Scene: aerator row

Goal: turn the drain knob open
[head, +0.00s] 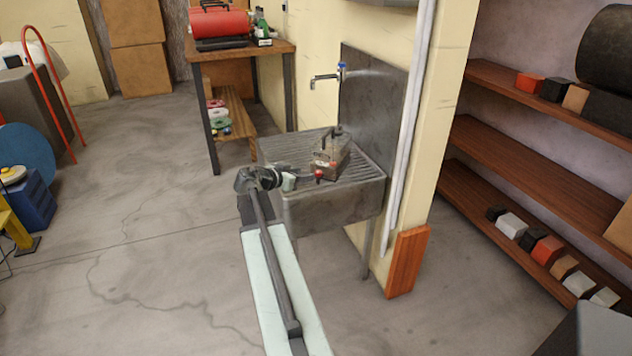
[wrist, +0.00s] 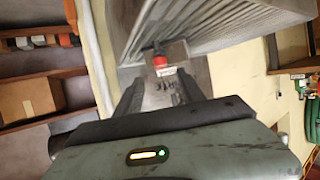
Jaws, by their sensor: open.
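The red drain knob (head: 319,174) sits at the front lower end of a small boxy tank (head: 331,156) with a dark handle on top. The tank stands on the ribbed metal sink (head: 335,205). In the wrist view the red knob (wrist: 160,61) shows ahead of the fingertips, with a small white label just below it. My gripper (head: 289,182) is just left of the knob in the head view, apart from it. In the wrist view my gripper (wrist: 163,88) is open, its two dark fingers spread to either side of the knob's line. Nothing shows between them.
A white pipe (head: 408,130) and an orange-brown board (head: 407,262) are right of the sink. A wooden bench (head: 240,50) stands behind.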

